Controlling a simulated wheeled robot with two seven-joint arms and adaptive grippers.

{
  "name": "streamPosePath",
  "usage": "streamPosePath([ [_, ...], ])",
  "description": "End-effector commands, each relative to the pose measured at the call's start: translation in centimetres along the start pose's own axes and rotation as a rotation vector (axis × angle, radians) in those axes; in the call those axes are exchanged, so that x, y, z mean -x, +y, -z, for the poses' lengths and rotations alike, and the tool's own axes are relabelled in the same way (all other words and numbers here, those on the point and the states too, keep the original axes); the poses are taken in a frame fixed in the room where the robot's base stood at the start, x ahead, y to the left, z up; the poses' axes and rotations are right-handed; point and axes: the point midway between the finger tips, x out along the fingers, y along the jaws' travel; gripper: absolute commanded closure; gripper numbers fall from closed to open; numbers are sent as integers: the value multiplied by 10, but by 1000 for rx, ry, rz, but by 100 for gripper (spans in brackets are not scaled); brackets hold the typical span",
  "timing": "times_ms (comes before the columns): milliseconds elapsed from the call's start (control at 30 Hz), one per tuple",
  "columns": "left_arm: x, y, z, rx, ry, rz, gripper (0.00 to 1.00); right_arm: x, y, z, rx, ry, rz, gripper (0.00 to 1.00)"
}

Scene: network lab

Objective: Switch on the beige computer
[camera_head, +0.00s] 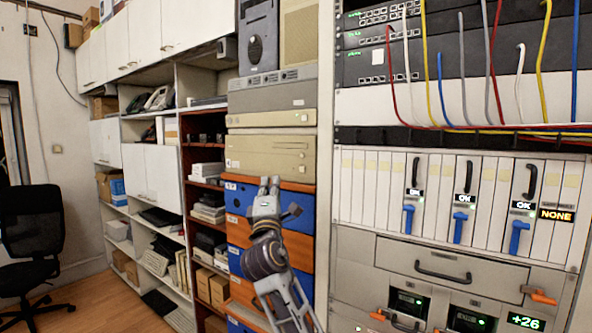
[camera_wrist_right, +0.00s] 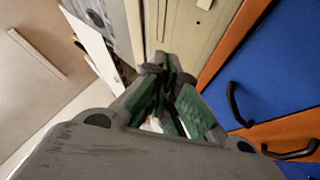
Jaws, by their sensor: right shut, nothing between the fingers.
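The beige computer (camera_head: 268,152) is a wide, flat case lying on the orange and blue drawers, beneath a greyer case. Small dark marks show on its front. My right gripper (camera_head: 269,184) is shut and empty, raised in front of the computer's lower front edge; whether it touches cannot be told. In the right wrist view, the shut fingertips (camera_wrist_right: 166,64) point toward a beige case front (camera_wrist_right: 190,28). The fingers hide part of the front. I cannot tell whether the computer is on. My left gripper is not in view.
A grey case (camera_head: 270,96) lies on top of the beige one. Blue and orange drawers (camera_head: 240,195) are below. A rack with cables and blue levers (camera_head: 458,228) stands close on the right. An office chair (camera_head: 30,225) is far left; floor between is clear.

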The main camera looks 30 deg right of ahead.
Motion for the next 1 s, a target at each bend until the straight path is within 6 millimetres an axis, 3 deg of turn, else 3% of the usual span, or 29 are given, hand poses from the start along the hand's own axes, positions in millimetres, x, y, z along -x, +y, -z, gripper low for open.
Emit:
streamPosePath([
  [100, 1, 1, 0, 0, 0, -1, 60, -1, 15, -8, 7, -19, -21, 100],
  [233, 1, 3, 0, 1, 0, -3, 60, -1, 21, -12, 11, -27, -30, 100],
  [667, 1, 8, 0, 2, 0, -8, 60, -1, 21, -12, 11, -27, -30, 100],
  [1000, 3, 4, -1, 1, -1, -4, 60, -13, 12, -22, 12, -28, -29, 100],
])
